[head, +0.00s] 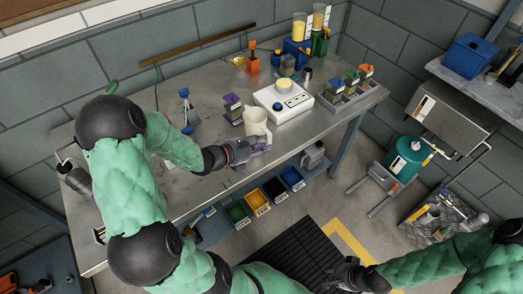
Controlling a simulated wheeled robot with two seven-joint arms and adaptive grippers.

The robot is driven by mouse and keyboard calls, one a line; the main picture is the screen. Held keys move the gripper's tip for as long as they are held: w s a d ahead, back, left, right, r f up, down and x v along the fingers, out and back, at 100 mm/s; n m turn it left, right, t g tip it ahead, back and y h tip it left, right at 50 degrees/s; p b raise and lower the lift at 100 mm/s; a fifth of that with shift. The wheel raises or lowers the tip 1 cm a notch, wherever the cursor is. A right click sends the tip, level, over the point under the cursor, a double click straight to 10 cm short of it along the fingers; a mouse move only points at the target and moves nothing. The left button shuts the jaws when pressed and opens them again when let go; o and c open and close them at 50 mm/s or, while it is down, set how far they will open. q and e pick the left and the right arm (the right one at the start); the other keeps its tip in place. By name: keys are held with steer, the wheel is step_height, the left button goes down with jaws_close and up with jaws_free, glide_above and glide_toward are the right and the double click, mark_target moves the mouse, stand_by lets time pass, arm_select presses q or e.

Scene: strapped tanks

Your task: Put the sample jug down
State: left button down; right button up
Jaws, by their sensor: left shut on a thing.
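The sample jug (256,122) is a cream, open-topped vessel near the front edge of the grey metal bench (205,130). My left gripper (257,146) is shut on the jug from its near left side. The jug looks upright. I cannot tell whether its base touches the bench top, as the gripper hides its lower part. My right gripper (343,274) is low at the bottom of the view, away from the bench, over the dark floor mat. Its fingers are too small and dark to read.
A white scale (291,110) stands just right of the jug. A purple-topped item (232,105) stands behind left. A grey divided tray (350,94) is at the bench's right end. Coloured bins (257,201) sit under the front edge. Bare bench lies left of the jug.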

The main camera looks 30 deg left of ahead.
arm_select(q)
steer(key=shift+w+a+f+b, duration=0.1)
steer(key=shift+f+b, duration=0.35)
steer(key=shift+f, duration=0.45)
steer(key=shift+w+a+f+b, duration=0.1)
steer(key=shift+f+b, duration=0.35)
steer(key=shift+f, duration=0.4)
steer(key=shift+f, duration=0.2)
steer(key=c, duration=1.1)
jaws_free()
steer(key=shift+o, duration=0.5)
steer(key=shift+s, duration=0.1)
steer(key=shift+r, duration=0.1)
